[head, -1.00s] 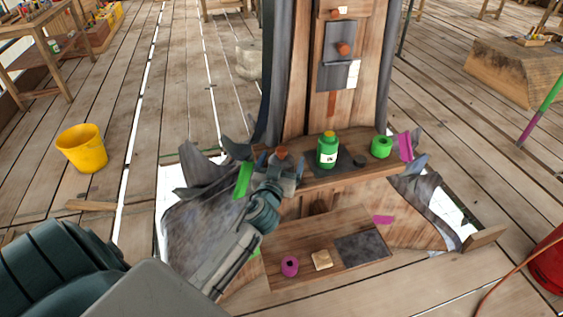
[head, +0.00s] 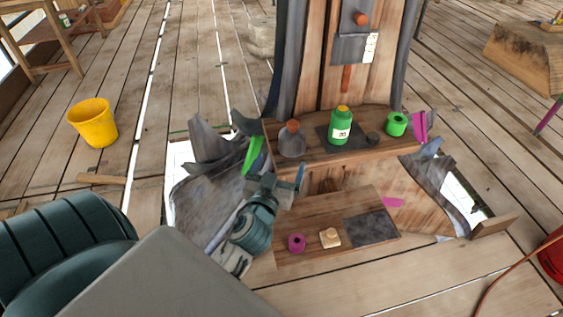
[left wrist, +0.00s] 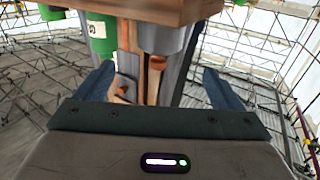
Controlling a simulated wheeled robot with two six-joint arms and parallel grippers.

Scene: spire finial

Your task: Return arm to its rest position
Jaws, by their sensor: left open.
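My left gripper (head: 284,180) is open and empty in the head view, in front of and below the upper wooden shelf (head: 365,152). A grey cone with an orange top (head: 292,143) stands upright on that shelf, behind and above the gripper and apart from it. In the left wrist view the two fingers (left wrist: 160,88) are spread wide with nothing gripped between them. A wooden board edge (left wrist: 150,10) and a green bottle (left wrist: 97,38) lie beyond them. My right gripper is not in view.
A green bottle (head: 340,127) and a green ring (head: 396,124) stand on the upper shelf. The lower board (head: 285,256) holds a magenta ring (head: 297,243) and a small tan block (head: 330,238). A yellow bucket (head: 93,123) stands on open floor at left.

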